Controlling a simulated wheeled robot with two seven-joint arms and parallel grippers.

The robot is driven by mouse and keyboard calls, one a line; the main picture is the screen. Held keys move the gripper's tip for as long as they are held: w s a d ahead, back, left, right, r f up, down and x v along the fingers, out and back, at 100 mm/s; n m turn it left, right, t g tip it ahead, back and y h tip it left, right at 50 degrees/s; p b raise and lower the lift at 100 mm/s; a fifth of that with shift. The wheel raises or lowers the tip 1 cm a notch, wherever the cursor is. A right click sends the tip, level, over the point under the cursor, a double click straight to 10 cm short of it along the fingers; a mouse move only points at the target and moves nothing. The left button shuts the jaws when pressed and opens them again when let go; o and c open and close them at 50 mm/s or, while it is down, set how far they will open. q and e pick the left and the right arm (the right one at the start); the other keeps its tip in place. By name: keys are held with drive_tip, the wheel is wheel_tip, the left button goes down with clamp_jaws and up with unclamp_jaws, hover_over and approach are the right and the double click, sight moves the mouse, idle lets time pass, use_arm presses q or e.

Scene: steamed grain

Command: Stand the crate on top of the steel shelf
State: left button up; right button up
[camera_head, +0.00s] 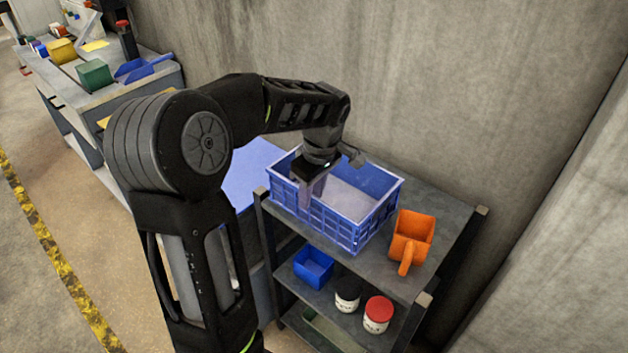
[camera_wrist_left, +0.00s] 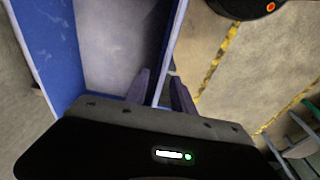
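The blue crate (camera_head: 345,229) stands upright on the top board of the grey steel shelf (camera_head: 384,268), toward its left end. It looks empty, with a pale floor inside. My left gripper (camera_head: 312,190) reaches down at the crate's left side. In the left wrist view its two fingers (camera_wrist_left: 161,88) are apart, one on each side of a crate wall (camera_wrist_left: 170,52), with some gap showing between fingers and wall. The exact contact is hard to see in the head view. My right gripper is in neither view.
An orange scoop (camera_head: 412,240) lies right of the crate on the top board. Lower down are a blue bin (camera_head: 313,267) and two jars (camera_head: 377,314). A concrete wall (camera_head: 440,80) stands close behind. A cluttered workbench (camera_head: 110,88) is at upper left.

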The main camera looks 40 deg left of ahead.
use_arm(q)
drive_tip(key=r, duration=0.3)
drive_tip(key=d+r, duration=0.1)
drive_tip(key=r, duration=0.1)
drive_tip(key=shift+r+b, duration=0.3)
drive_tip(key=shift+r, duration=0.05)
